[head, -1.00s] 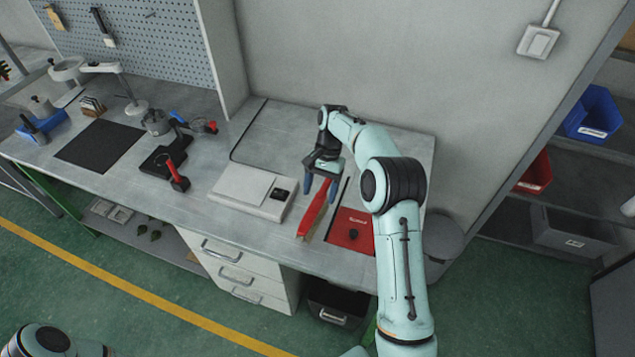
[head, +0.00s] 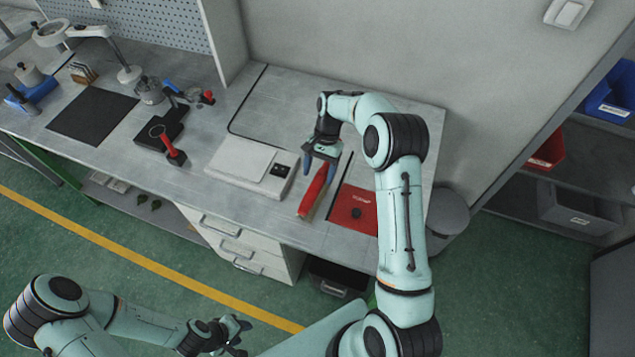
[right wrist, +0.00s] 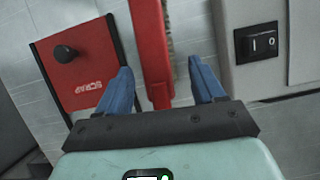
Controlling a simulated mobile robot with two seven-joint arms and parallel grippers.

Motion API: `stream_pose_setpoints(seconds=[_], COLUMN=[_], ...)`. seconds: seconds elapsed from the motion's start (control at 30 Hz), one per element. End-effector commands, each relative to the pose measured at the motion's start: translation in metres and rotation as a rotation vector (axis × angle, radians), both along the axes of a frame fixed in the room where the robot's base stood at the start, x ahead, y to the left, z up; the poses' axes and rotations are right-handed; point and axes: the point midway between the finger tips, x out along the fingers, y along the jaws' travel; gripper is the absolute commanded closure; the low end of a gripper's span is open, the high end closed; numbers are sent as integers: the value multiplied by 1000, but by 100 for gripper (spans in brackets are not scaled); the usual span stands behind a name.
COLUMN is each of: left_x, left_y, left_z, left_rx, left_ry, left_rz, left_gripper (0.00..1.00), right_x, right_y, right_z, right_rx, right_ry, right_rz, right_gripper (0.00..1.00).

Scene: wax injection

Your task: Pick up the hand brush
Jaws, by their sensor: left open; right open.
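The hand brush (head: 314,193) is red with bristles along one side. It lies on the workbench (head: 285,113) between the white scale and the red scrap box. In the right wrist view, its red handle (right wrist: 152,60) runs between my right gripper's two blue fingers, with space on both sides. My right gripper (head: 320,172) is open at the brush's far end, and I see no contact. My left gripper (head: 238,338) is low at the bottom of the head view, empty, away from the bench and the brush.
A black mat (head: 93,117) and small tools lie further left.

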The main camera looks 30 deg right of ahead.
Motion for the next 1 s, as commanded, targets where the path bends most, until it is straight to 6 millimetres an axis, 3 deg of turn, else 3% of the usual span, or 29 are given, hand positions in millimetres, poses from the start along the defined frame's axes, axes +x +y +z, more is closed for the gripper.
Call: stream_pose_setpoints(seconds=[0.33,0.67,0.87,1.0], left_x=[-1,-1,-1,-1], left_y=[0,0,0,0], left_z=[-1,-1,-1,-1], left_rx=[0,0,0,0], left_ry=[1,1,1,1], left_rz=[0,0,0,0], left_gripper=[57,57,57,57], right_x=[-17,-18,-18,-18], right_y=[14,16,16,16], right_z=[-41,-47,-46,-46], right_rx=[1,0,0,0], right_ry=[4,0,0,0], right_rz=[0,0,0,0], right_gripper=[32,32,97,97])
